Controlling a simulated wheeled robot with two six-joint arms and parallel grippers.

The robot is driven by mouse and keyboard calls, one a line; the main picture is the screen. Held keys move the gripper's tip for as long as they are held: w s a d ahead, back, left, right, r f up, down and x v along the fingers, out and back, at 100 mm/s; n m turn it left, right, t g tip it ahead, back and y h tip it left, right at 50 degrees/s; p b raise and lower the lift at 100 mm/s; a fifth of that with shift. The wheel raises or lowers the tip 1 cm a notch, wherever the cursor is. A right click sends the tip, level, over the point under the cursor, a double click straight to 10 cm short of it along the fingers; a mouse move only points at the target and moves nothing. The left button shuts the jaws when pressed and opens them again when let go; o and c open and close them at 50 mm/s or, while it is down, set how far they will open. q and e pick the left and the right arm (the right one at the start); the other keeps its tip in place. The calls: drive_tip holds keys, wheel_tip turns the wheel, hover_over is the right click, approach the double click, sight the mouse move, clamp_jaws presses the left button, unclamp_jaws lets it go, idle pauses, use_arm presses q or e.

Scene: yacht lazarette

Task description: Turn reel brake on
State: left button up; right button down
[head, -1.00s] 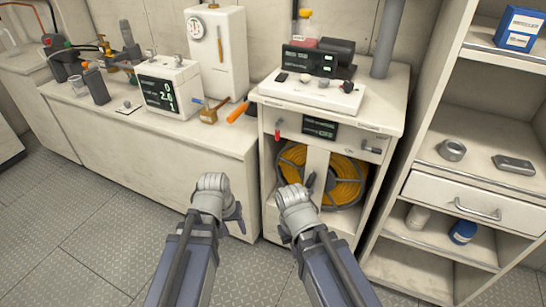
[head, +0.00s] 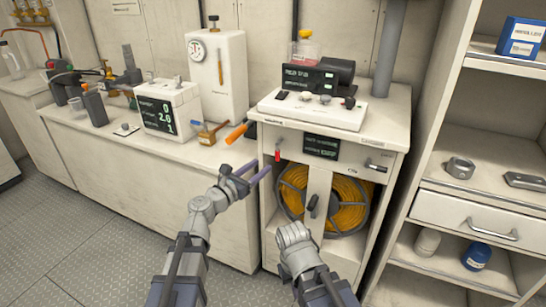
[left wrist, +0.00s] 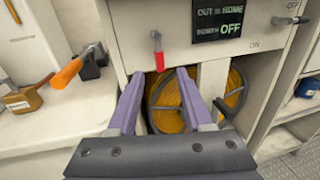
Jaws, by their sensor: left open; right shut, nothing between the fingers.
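The cabinet (head: 275,225) holds a reel of yellow hose or cable (head: 350,200) in its open lower bay. A red-tipped lever (head: 277,152) hangs down from its front panel at the upper left. A dark handle (head: 313,205) sits on the pale upright before the reel. I cannot tell for sure which is the brake. My left gripper (head: 260,168) is open and empty, just short of the red lever. In the left wrist view the red lever (left wrist: 158,55) hangs just beyond the gap between the fingertips (left wrist: 160,75). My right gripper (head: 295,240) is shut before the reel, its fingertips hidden.
A panel screen (head: 321,146) reads "OUT = HOME, POWER OFF" in the wrist view. Another metal lever (head: 376,168) is at the panel's right. Open shelves (head: 450,215) stand at the right.

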sight(276, 154)
use_arm(q)
drive_tip(key=shift+x, duration=3.95)
drive_tip(key=shift+c, duration=0.4)
clamp_jaws()
